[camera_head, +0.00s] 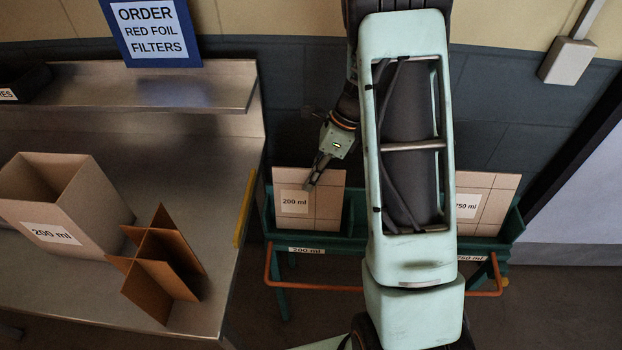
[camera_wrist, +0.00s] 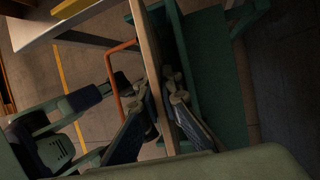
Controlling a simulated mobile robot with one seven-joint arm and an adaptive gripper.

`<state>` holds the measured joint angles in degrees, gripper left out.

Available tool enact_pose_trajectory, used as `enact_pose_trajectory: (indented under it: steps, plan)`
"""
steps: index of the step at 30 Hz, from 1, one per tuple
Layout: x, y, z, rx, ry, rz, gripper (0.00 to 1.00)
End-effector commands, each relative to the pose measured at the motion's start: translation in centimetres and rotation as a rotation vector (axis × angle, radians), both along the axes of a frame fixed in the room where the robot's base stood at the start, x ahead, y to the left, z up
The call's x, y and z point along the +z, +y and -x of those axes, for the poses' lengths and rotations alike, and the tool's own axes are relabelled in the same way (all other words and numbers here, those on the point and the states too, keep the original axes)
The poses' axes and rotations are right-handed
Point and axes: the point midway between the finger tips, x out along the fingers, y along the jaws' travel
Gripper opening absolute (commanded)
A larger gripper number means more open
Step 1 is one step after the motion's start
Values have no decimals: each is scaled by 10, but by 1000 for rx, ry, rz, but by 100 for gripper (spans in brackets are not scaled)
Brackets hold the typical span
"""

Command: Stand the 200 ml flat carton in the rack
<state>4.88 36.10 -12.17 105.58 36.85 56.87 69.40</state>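The 200 ml flat carton (camera_head: 322,208) is a tan panel with a white "200 ml" label. It stands upright in the left bay of the green rack (camera_head: 353,222), above that bay's "200 ml" tag, its lower part hidden behind the rack's front. My gripper (camera_head: 311,184) reaches down to the carton's top edge. In the wrist view the carton (camera_wrist: 147,42) shows edge-on, and the fingers of my gripper (camera_wrist: 164,95) converge on its two faces and appear closed on it. Whether the carton's bottom rests on the rack cannot be seen.
A second flat carton (camera_head: 480,200), labelled "750 ml", stands in the rack's right bay, partly behind my arm. An orange rail (camera_head: 325,287) runs along the rack's front. The steel bench (camera_head: 200,312) at left holds an opened 200 ml box (camera_head: 75,215) and a brown divider (camera_head: 160,270).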

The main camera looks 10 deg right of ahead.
Motion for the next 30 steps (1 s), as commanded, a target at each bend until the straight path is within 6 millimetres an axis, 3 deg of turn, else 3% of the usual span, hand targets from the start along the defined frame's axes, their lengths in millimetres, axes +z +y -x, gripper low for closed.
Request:
enact_pose_trajectory:
  steps: [2, 9, 19, 23, 30]
  plan:
    - [0, 0, 0, 0, 0, 0, 0]
    - [0, 0, 0, 0, 0, 0, 25]
    - [4, -2, -1, 0, -2, 1, 25]
    - [20, -10, -3, 0, -5, 2, 25]
    - [67, -32, -7, -1, -5, 2, 25]
